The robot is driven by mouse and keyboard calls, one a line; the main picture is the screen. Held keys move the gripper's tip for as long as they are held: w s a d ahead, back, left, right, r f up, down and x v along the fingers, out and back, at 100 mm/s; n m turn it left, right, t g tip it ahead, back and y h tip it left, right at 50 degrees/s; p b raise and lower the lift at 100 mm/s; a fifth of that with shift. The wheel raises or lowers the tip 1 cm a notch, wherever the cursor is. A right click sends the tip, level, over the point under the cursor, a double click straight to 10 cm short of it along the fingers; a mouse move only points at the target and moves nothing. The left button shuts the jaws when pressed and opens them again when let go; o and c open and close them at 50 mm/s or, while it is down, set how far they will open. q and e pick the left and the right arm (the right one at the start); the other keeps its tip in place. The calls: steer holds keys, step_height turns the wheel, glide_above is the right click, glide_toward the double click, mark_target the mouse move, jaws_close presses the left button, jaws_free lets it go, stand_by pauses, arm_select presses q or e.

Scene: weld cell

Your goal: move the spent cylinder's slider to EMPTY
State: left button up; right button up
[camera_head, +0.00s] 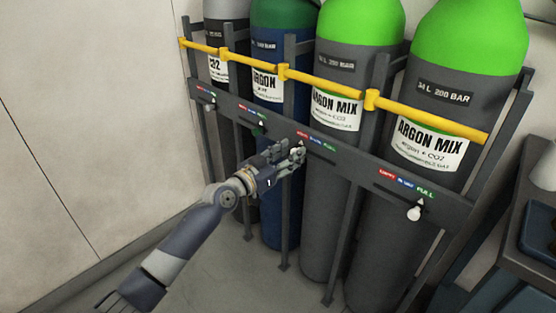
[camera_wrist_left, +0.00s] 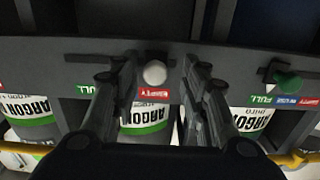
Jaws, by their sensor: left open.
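A status rail (camera_head: 350,167) runs across the cylinder rack, with EMPTY, IN USE and FULL labels and a slider per cylinder. My left gripper (camera_head: 291,154) is at the rail in front of the third cylinder, an ARGON MIX one (camera_head: 338,105). In the left wrist view, which is upside down, its open fingers (camera_wrist_left: 158,68) stand either side of a white slider knob (camera_wrist_left: 155,73). That knob sits by the red EMPTY label (camera_wrist_left: 155,93); finger contact is unclear. The fingers hide the IN USE label. The frames do not show which cylinder is spent. My right gripper is not in view.
A green knob (camera_wrist_left: 288,83) is on the neighbouring ARGON slider. The far-right ARGON MIX cylinder (camera_head: 430,120) has a white knob (camera_head: 414,213) under FULL. A yellow bar (camera_head: 325,87) crosses above the rail. A dark bench (camera_head: 520,190) stands at right. Floor at left is clear.

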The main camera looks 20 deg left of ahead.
arm_select(q)
steer(key=v, duration=1.1)
steer(key=shift+s+a, duration=0.15)
steer(key=shift+s, duration=0.15)
